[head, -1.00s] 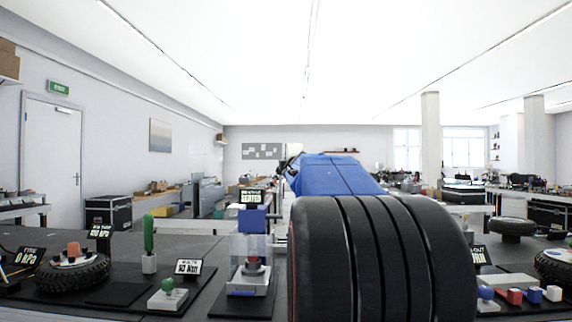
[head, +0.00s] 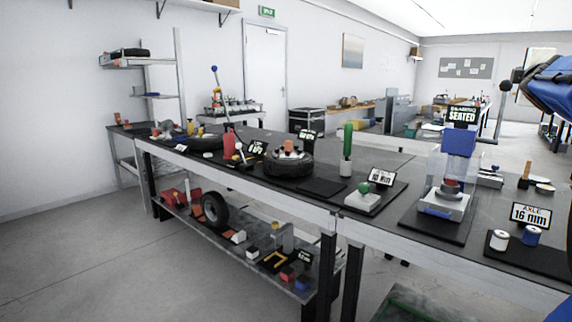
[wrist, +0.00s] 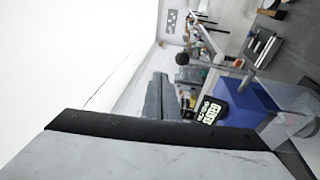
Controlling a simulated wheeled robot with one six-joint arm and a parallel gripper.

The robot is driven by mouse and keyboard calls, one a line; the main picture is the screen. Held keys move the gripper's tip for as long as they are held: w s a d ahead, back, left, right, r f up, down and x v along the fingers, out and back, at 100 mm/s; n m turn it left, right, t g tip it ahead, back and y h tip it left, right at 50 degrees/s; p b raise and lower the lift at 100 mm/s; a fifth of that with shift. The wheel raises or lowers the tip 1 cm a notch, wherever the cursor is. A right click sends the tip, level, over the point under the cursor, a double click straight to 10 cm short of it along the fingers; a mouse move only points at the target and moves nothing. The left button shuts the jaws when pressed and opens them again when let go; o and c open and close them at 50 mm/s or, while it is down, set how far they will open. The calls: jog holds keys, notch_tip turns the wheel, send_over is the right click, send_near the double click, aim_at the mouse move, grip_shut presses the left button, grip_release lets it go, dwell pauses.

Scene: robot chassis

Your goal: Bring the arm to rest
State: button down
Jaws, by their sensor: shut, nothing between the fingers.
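My gripper (wrist: 160,77) shows at the bottom of the wrist view as a pale grey body with a black edge. Its grey fingers are shut, with nothing seen between them. In the wrist view the blue press head (wrist: 252,102) is to the right of the fingers, with a gap in the picture. In the head view the press (head: 458,142) stands on the bench with a clear guard, a dark and red part inside, and a "SEATED" sign (head: 461,114).
A black lever knob (head: 506,86) rises beside the press. The long bench carries a tyre (head: 289,163), a green-handled tool (head: 347,140) and an "AXLE 16 mm" sign (head: 531,215). A blue and black shape (head: 552,85) is cut off at the right. The floor at left is clear.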

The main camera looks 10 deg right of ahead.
jog(key=s+a+f+m+g+y, duration=0.3)
jog(key=s+a+f+m, duration=0.1)
jog(key=a+f, duration=0.85)
jog(key=s+a+f+m+g+y, duration=0.2)
jog(key=s+a+f+m+y, duration=0.15)
jog(key=a+f, duration=0.95)
jog(key=s+a+f+m+g+y, duration=0.1)
jog(key=s+a+f+g+y, duration=0.1)
jog(key=s+a+f, duration=0.7)
jog(key=s+a+f+m+g+y, duration=0.1)
jog(key=s+a+f+g+y, duration=0.2)
jog(key=s+a+f, duration=0.6)
notch_tip(320, 180, down, 7)
jog(key=shift+s+a+f+m+g, duration=0.1)
jog(key=shift+s+a+m+g, duration=0.25)
jog(key=shift+s, duration=0.4)
jog(key=shift+y, duration=0.25)
